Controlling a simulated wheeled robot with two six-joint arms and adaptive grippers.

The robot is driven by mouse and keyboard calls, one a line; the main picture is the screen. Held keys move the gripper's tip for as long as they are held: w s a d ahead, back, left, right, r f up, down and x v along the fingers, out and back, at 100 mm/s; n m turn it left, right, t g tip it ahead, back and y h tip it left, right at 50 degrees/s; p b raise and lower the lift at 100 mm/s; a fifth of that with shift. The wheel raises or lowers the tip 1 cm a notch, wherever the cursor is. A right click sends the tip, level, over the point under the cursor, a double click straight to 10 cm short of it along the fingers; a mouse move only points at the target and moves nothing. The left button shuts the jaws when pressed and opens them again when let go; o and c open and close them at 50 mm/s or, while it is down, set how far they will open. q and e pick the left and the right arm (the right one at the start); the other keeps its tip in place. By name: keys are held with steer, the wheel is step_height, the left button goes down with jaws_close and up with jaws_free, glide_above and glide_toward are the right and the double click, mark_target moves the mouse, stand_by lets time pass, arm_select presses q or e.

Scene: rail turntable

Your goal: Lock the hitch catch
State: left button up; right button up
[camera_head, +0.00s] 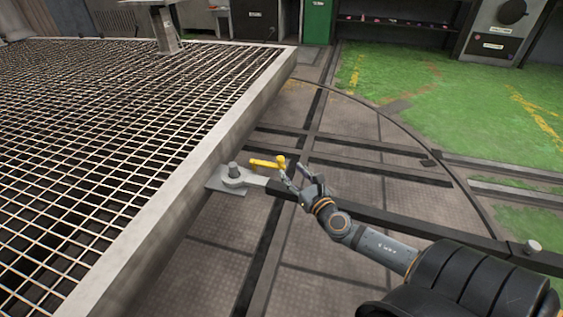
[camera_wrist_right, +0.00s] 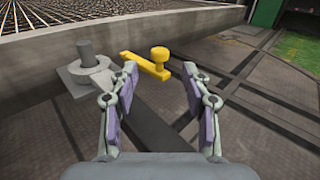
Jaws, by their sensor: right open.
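The hitch catch appears as a yellow lever with a round knob (camera_head: 265,163), beside the grey hitch pin and its plate (camera_head: 233,176) at the edge of the mesh deck. In the right wrist view the yellow lever (camera_wrist_right: 144,65) runs from upper left to its upright knob at the right. The grey pin (camera_wrist_right: 87,56) stands to its left. My right gripper (camera_head: 298,176) is open at the knob end of the lever. In the wrist view its two fingers (camera_wrist_right: 160,80) are spread, with the knob beyond and between the tips; contact is not visible. My left gripper is out of view.
The mesh deck with its pale metal frame (camera_head: 215,140) fills the left. Dark rails (camera_head: 375,214) cross the metal floor at the right. A green floor area (camera_head: 440,95) and a green cabinet (camera_head: 318,20) lie farther back.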

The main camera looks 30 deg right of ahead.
mark_target(282, 160)
steer(key=w, duration=0.6)
steer(key=shift+w+d, duration=0.25)
steer(key=shift+w, duration=0.15)
jaws_close()
